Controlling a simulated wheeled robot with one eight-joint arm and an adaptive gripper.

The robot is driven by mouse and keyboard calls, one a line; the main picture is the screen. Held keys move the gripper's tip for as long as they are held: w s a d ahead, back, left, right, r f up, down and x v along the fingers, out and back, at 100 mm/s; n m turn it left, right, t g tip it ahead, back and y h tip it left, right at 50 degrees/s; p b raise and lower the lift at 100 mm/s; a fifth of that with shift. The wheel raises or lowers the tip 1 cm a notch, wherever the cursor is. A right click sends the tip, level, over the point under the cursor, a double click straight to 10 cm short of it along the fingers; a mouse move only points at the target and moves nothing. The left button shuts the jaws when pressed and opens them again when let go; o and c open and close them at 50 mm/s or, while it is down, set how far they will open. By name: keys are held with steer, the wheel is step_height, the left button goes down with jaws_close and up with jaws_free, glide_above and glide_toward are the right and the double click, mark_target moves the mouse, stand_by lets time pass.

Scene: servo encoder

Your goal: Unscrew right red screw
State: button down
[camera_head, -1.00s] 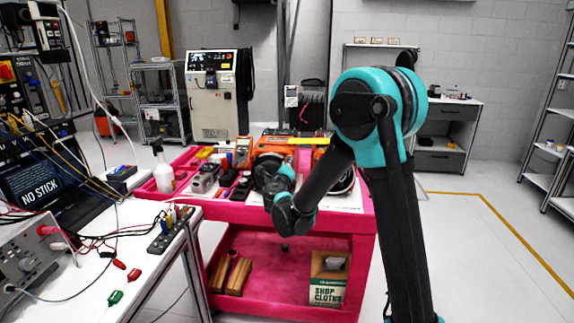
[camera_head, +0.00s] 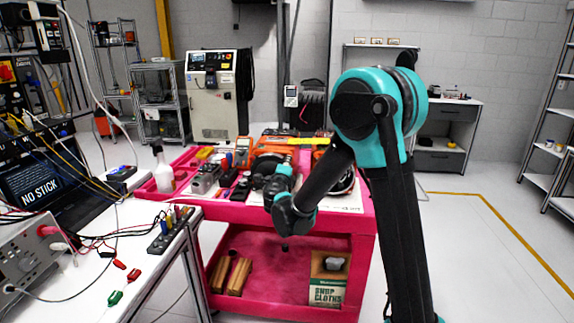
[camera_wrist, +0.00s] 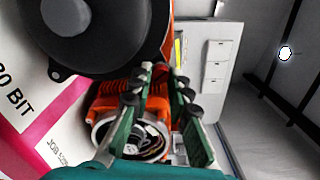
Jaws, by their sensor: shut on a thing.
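The orange servo motor (camera_wrist: 115,90) shows in the wrist view with its round end open and wires inside. It also shows on the pink cart in the head view (camera_head: 270,141), partly behind my arm. No screw can be made out clearly. In the head view my wrist hides the fingertips.
A large black round part (camera_wrist: 110,30) fills the wrist view's upper left, close to my fingers. The pink cart (camera_head: 300,216) holds several tools and a spray bottle (camera_head: 163,172).

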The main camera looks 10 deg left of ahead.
steer(key=c, duration=1.4)
jaws_free()
steer(key=s, duration=1.2)
steer(key=shift+a, duration=0.2)
